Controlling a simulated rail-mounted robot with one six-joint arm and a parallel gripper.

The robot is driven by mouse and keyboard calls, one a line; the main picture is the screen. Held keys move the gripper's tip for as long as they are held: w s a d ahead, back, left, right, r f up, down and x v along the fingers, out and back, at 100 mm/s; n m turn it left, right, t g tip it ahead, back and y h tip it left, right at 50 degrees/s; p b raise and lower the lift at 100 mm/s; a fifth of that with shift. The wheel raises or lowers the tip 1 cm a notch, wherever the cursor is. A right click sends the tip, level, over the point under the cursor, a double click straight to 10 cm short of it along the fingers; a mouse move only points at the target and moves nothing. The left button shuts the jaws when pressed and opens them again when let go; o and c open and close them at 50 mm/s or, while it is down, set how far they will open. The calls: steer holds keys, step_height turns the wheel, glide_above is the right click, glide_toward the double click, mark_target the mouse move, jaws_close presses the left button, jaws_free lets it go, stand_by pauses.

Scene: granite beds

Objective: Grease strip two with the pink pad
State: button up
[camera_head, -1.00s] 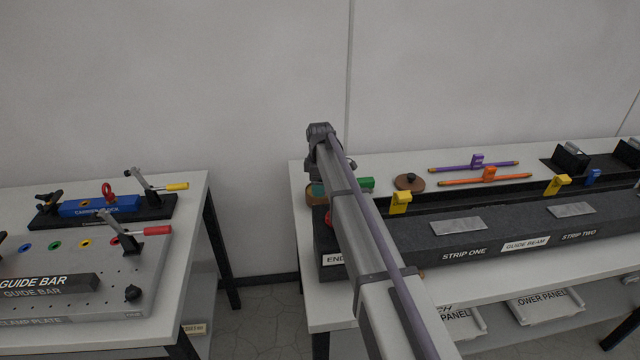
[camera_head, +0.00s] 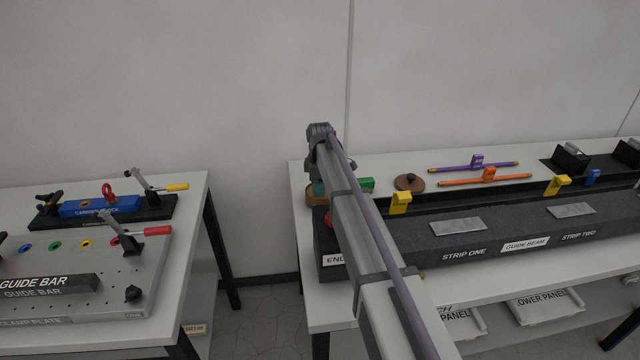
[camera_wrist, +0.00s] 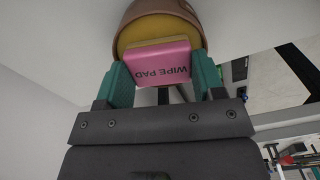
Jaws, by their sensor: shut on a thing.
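My gripper (camera_wrist: 163,75) is shut on the pink pad (camera_wrist: 158,62), marked WIPE PAD, between teal fingers in the wrist view. The pad is at the mouth of a brown round pot (camera_wrist: 132,14) with yellow contents (camera_wrist: 150,30). I cannot tell whether it touches them. In the head view, my arm hides most of the gripper; a bit of teal finger (camera_head: 318,188) shows above the pot (camera_head: 311,201) at the bench's left end. Strip two (camera_head: 571,210) is a bare-looking grey plate on the right part of the dark guide beam (camera_head: 505,226). Strip one (camera_head: 458,226) lies left of it.
Yellow upright blocks (camera_head: 400,202) (camera_head: 557,185) stand along the beam's back edge. Behind lie a brown disc (camera_head: 409,183), a purple tool (camera_head: 474,165) and an orange tool (camera_head: 486,178). A second bench (camera_head: 192,205) with clamps stands left, across a floor gap.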

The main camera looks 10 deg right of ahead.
stand_by(0.4)
step_height(320, 180, up, 7)
steer(key=p, duration=0.7)
steer(key=shift+r, duration=0.1)
